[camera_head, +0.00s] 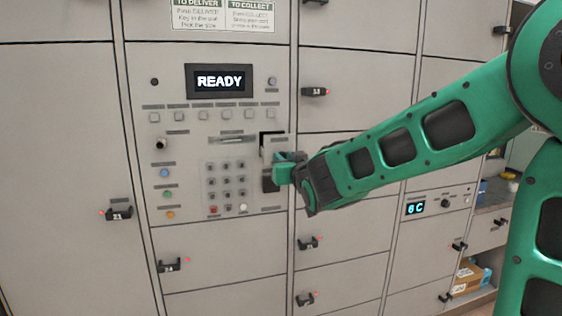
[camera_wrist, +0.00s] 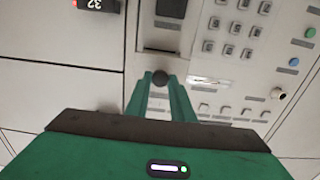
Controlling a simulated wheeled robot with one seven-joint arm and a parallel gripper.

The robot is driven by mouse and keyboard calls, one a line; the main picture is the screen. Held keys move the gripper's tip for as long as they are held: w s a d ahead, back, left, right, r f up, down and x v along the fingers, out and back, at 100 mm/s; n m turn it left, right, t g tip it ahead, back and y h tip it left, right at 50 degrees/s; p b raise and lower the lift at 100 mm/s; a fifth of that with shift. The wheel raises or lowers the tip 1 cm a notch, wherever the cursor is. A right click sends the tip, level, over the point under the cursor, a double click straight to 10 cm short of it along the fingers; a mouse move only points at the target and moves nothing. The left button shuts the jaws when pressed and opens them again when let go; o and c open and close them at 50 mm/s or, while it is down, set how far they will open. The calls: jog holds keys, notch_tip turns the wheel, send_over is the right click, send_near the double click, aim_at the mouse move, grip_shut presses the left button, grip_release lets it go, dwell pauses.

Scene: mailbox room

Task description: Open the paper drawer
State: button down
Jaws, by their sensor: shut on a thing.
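The paper drawer (camera_head: 276,146) appears to be the small light-grey unit at the right edge of the control panel, beside the keypad. A dark gap shows at its top, and my gripper hides much of it. My gripper (camera_head: 283,170) reaches in from the right. In the wrist view, the green fingers of my gripper (camera_wrist: 161,84) are closed on a small round black knob (camera_wrist: 161,75), which seems to be the drawer's knob. I cannot tell exactly how far the drawer stands out.
The control panel has a READY display (camera_head: 220,80) and a keypad (camera_head: 228,181) left of my gripper. Grey locker doors (camera_head: 350,90) with black latches surround it. A smaller display (camera_head: 415,208) sits lower right. A cardboard box (camera_head: 468,278) lies on a shelf at far right.

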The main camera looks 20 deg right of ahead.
jog(key=c, duration=1.6)
grip_release()
jog(key=shift+o, duration=0.2)
jog(key=s, duration=1)
jog(key=shift+s, duration=0.3)
jog(key=shift+d, duration=0.15)
jog(key=s+d+f+m+g+h, duration=0.2)
jog(key=s+d+f+g, duration=0.35)
jog(key=d+f, duration=0.3)
jog(key=s+d+f+m+g+h, duration=0.2)
jog(key=s+d+f+g, duration=0.2)
jog(key=s+d+f, duration=0.4)
jog(key=s+f+m+g+y, duration=0.1)
jog(key=s+f+g+y, duration=0.1)
jog(key=s, duration=0.8)
jog(key=s+f+m+g+y, duration=0.1)
jog(key=s+f+g, duration=0.3)
jog(key=s, duration=0.7)
jog(key=shift+d+g+y, duration=0.25)
jog(key=shift+g+y, duration=0.35)
jog(key=shift+g, duration=0.65)
